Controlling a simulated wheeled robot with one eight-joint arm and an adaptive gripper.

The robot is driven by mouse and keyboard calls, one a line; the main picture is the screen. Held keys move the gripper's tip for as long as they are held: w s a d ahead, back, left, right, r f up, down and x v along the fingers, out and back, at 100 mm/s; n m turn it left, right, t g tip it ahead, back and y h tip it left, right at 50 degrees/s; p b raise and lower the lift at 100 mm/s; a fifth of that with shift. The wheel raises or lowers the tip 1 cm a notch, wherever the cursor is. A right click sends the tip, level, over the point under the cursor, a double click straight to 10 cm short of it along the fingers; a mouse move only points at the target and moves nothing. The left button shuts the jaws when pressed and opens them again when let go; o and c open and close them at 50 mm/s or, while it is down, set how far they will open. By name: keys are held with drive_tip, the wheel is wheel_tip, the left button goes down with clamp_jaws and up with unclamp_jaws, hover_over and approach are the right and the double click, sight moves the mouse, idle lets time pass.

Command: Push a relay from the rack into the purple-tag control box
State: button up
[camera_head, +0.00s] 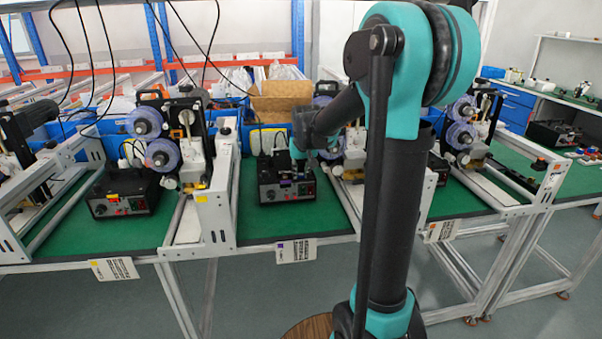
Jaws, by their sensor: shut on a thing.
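The purple-tag control box (286,192) is a black box with a dark front panel. It stands on the green bench top above a white label with a purple mark (296,251). My gripper (299,162) is lowered at the top rear of this box, left of my upright arm. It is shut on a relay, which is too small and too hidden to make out. I cannot tell whether the relay touches a socket. I cannot pick out the relay rack for certain.
A second control box (124,192) stands left, above a yellow-tag label (114,269). An orange-tag label (440,232) hangs right. Coder machines with purple reels (160,153) and white frames flank the box. A cardboard box (280,101) stands behind. Small coloured items (585,155) lie far right.

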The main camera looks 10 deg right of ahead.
drive_tip(key=shift+f, duration=0.1)
drive_tip(key=o, duration=1)
drive_tip(key=v, duration=1.2)
drive_tip(key=shift+s, duration=0.1)
drive_tip(key=s+d+f, duration=0.1)
drive_tip(key=s+f, duration=0.6)
drive_tip(key=s, duration=0.1)
drive_tip(key=s+d+f, duration=0.1)
drive_tip(key=s+f, duration=0.7)
drive_tip(key=s+d+f, duration=0.2)
drive_tip(key=s+f, duration=0.5)
drive_tip(key=s, duration=0.2)
drive_tip(key=shift+s+f, duration=0.1)
drive_tip(key=shift+f, duration=0.1)
